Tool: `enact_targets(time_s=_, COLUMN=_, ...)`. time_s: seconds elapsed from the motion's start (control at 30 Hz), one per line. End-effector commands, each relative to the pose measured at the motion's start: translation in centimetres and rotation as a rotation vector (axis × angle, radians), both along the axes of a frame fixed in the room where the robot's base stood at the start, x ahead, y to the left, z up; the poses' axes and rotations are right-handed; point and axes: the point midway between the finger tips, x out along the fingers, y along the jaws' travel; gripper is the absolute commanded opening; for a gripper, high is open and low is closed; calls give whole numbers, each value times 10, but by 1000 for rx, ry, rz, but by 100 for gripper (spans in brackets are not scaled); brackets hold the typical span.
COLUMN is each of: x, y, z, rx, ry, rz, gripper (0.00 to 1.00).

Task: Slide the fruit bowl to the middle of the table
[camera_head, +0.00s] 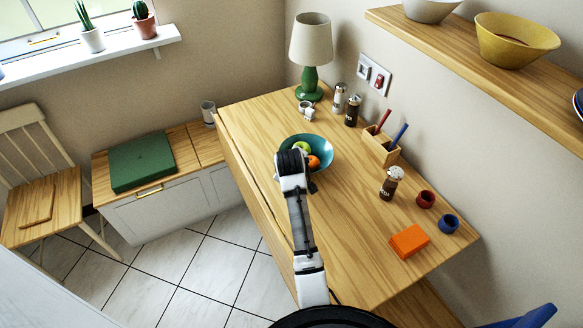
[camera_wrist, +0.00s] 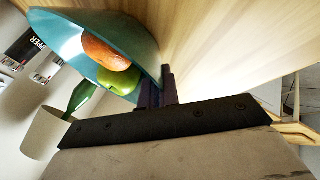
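The teal fruit bowl (camera_head: 323,146) stands on the wooden table (camera_head: 345,235), nearer its back half and toward the left edge. It holds a green apple (camera_head: 302,147) and an orange fruit (camera_head: 314,162). My gripper (camera_head: 292,163) is at the bowl's near left side and hides part of the rim. In the wrist view, the bowl (camera_wrist: 135,38) is close, with the orange fruit (camera_wrist: 108,54) and apple (camera_wrist: 118,80) inside. My gripper fingers (camera_wrist: 158,90) appear close together beside the rim. Exact contact is unclear.
A lamp (camera_head: 311,50), shakers (camera_head: 352,110), a wooden pen box (camera_head: 381,147), a brown-bodied jar (camera_head: 390,184), red (camera_head: 425,199) and blue (camera_head: 449,223) cups and an orange block (camera_head: 409,241) stand around the table's back and right. The middle front is clear.

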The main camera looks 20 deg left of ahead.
Motion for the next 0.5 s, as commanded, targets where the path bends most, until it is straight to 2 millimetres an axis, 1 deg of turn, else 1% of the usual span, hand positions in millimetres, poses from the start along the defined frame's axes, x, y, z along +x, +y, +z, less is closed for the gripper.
enact_targets(time_s=0.1, x=0, y=0, z=0, rx=0, ry=-1, rz=0, gripper=0)
enact_targets(time_s=0.13, x=0, y=0, z=0, rx=0, ry=-1, rz=0, gripper=7)
enact_targets(time_s=0.3, x=0, y=0, z=0, rx=0, ry=-1, rz=0, gripper=29)
enact_targets(time_s=0.5, x=0, y=0, z=0, rx=0, ry=-1, rz=0, gripper=29)
